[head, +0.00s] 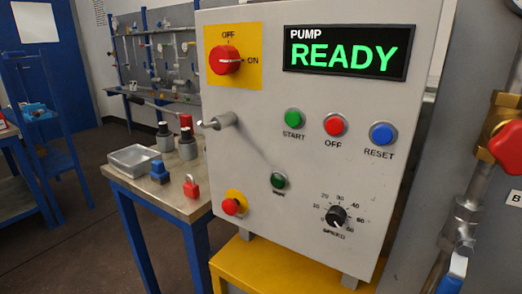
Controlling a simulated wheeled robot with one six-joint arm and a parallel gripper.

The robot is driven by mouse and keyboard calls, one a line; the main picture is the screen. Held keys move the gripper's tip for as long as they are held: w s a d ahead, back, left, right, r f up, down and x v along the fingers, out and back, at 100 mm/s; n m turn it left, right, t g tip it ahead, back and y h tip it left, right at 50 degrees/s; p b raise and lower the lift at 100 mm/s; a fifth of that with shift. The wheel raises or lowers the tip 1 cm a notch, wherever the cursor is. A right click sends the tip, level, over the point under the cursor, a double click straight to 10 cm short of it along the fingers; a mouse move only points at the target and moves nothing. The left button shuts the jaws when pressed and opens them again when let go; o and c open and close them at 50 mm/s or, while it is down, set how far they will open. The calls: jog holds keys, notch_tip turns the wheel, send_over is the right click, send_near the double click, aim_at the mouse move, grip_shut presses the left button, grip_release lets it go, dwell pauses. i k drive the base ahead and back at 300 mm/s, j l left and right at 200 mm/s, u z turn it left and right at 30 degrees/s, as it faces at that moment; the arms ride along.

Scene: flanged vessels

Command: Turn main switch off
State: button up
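The main switch (225,60) is a red rotary knob on a yellow plate (250,79) at the upper left of the grey control panel (270,105). OFF is printed above the knob and ON to its right. The knob's grip lies roughly level, toward the ON mark. The display (347,52) reads PUMP READY in lit letters. My gripper is not in view, and nothing touches the knob.
A grey rod-like fitting (222,121) sticks out below the switch. Green START (294,118), red OFF (335,125) and blue RESET (382,134) buttons sit right. A bench (165,195) with small parts stands left; a red-handled valve (506,145) stands far right.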

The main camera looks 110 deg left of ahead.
aim_at(223, 60)
jog(key=u, duration=3.05)
